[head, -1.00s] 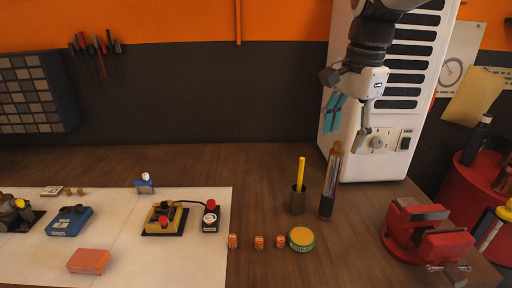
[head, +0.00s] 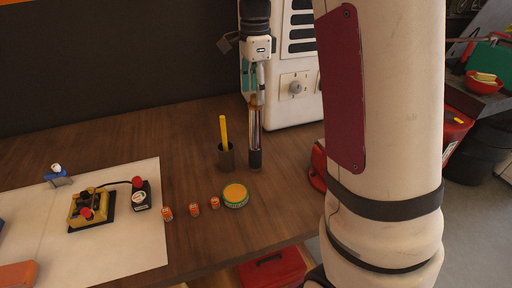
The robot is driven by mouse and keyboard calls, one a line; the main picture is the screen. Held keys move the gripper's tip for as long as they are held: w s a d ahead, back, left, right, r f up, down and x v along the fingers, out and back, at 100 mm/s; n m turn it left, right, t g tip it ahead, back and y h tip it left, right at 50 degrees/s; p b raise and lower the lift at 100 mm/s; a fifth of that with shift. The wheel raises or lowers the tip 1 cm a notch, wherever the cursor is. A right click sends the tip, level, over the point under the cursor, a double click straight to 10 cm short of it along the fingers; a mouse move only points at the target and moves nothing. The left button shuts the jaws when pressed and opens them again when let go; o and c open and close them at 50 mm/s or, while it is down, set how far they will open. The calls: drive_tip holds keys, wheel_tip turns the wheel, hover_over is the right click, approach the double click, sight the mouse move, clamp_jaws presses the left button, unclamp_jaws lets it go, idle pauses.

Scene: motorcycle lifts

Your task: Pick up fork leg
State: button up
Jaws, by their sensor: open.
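The fork leg (head: 254,138) stands upright on the wooden bench, a slim tube with a dark foot, a shiny middle and a brownish upper part. My gripper (head: 259,97) points down right at its upper end, in line with it in the head view. The jaws are open. Whether a finger touches the fork leg I cannot tell, as the gripper covers its top.
A dark cup (head: 226,158) with a yellow stick stands just left of the fork leg. A white cabinet (head: 297,104) stands behind. My arm hides much of the right side.

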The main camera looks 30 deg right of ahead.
sight(255, 109)
wheel_tip(255, 109, down, 5)
drive_tip(key=shift+s+f+p, duration=0.1)
drive_tip(key=shift+f+p, duration=0.1)
drive_tip(key=shift+p, duration=0.6)
drive_tip(key=shift+f, duration=0.45)
drive_tip(key=shift+r, duration=0.1)
clamp_jaws()
